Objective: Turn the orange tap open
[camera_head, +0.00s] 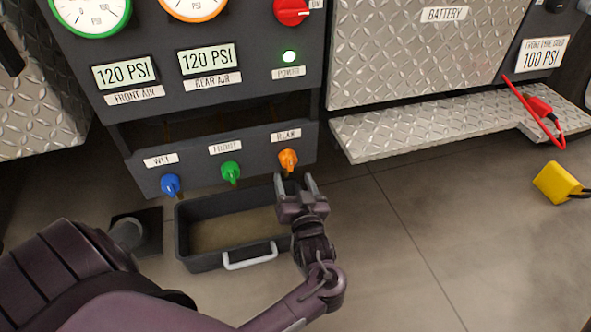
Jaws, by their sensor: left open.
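The orange tap (288,160) sticks out of the dark lower panel under the label REAR. My left gripper (295,183) is open just below and in front of the orange tap, with its two fingers pointing up toward the panel. The fingers look apart from the tap, though the exact gap in depth is hard to tell. The green tap (231,172) is to the left under FRONT, and the blue tap (170,184) is further left under WET. My right gripper is not in view.
A dark tray (190,262) with a pale handle (250,256) sits on the floor below the taps, partly behind my left gripper. A metal tread-plate step (420,130) juts out on the right. A yellow object (557,183) lies on the floor at far right.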

